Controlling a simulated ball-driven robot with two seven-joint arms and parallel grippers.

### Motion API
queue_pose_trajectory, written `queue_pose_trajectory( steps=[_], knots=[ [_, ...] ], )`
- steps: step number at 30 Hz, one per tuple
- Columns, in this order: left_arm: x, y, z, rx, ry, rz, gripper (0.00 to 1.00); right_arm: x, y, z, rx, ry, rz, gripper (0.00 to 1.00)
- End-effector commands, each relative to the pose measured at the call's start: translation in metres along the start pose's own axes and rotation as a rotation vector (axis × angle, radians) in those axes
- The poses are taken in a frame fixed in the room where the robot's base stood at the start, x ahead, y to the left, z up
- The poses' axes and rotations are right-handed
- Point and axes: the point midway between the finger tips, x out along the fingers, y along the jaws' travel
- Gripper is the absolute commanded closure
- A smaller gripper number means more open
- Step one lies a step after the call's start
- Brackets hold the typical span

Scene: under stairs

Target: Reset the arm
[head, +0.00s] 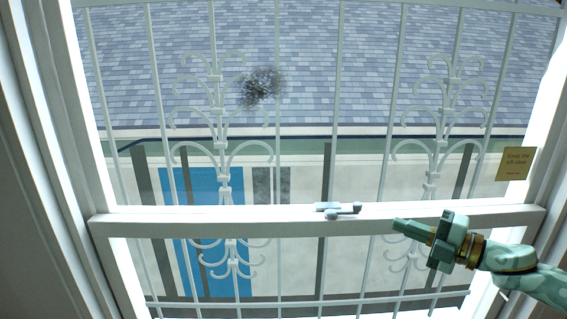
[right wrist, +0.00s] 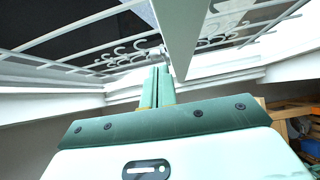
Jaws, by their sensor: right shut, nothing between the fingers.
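My right arm (head: 535,278) comes in from the lower right in the head view. Its green gripper (head: 402,226) points left in front of the window's middle rail. The fingers are shut with nothing between them. In the right wrist view the shut fingers (right wrist: 158,88) stand together, pointing at the window frame. A grey window latch (head: 340,209) sits on the middle rail, a short way left of the fingertips and apart from them. My left gripper is in neither view.
A white sash window (head: 260,222) with white scrolled bars (head: 222,110) fills the head view. A dark smudge (head: 261,87) shows on the upper pane. A yellow note (head: 514,163) is on the right side. Brown wooden items (right wrist: 293,118) stand at the right in the wrist view.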

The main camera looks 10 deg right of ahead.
Motion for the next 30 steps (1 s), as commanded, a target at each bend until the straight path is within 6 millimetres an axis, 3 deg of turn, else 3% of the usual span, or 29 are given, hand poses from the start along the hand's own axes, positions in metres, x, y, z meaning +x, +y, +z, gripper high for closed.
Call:
queue_pose_trajectory(
  steps=[4, 8, 11, 15, 19, 25, 30],
  knots=[
    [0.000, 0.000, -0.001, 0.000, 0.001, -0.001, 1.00, 0.035, -0.057, -0.046, 0.153, -0.150, 0.031, 1.00],
    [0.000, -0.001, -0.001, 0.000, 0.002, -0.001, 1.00, 0.032, -0.109, -0.085, 0.360, -0.437, 0.015, 1.00],
    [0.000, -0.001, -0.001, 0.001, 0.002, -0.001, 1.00, 0.004, -0.142, -0.104, 0.503, -0.675, -0.045, 1.00],
    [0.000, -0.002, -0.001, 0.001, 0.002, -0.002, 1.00, -0.049, -0.177, -0.126, 0.647, -0.952, -0.157, 1.00],
    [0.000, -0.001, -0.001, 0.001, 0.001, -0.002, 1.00, -0.101, -0.201, -0.148, 0.743, -1.167, -0.274, 1.00],
    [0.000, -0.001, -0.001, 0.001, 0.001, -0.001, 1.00, -0.176, -0.221, -0.186, 0.839, -1.435, -0.453, 1.00],
    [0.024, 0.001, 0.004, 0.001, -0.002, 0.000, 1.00, -0.159, -0.304, -0.184, 0.888, -1.397, -0.512, 1.00]
  ],
)
